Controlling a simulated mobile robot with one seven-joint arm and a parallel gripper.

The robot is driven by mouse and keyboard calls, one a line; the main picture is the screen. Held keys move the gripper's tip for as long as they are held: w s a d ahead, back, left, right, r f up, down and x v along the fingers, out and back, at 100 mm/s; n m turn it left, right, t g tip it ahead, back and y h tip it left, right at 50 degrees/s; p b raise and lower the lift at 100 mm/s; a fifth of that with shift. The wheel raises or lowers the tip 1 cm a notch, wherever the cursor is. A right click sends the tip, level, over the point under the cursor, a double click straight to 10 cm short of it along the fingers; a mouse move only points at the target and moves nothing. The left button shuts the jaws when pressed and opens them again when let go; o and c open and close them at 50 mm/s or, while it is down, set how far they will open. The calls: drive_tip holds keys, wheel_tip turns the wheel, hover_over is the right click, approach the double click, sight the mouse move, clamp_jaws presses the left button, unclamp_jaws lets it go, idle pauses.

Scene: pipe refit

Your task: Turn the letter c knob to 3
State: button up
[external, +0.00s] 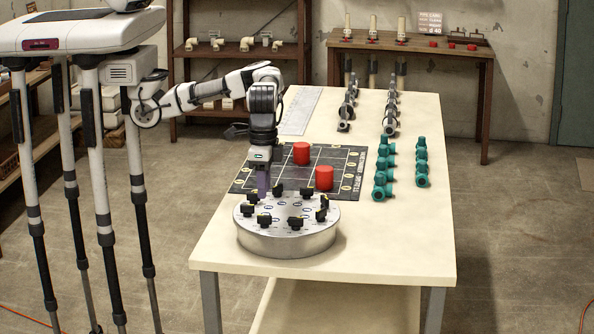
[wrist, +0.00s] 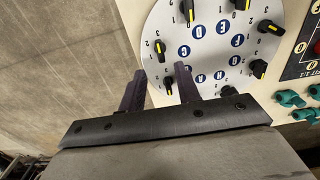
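A round metal dial drum (external: 287,240) stands on the table with several black knobs around its top. In the wrist view its pale face (wrist: 210,55) shows blue letter discs, with small numbers around the knobs. The blue letter C (wrist: 184,51) is at the left of the ring, and the black knob outward of it (wrist: 160,50) has a yellow mark; its exact setting is too small to read surely. My gripper (wrist: 161,80) is open, its purple fingers apart, with another yellow-marked knob (wrist: 168,84) showing between them. In the external view my gripper (external: 263,192) is over the drum's left rear.
A black board (external: 240,182) with two red cylinders (external: 301,153) (external: 324,178) lies behind the drum. Teal fittings (external: 382,180) and grey fittings (external: 346,110) stand farther back. The table's front right is clear.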

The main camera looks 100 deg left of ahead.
wheel_tip(320, 180, up, 7)
idle(0.3)
drive_tip(key=shift+f, duration=0.1)
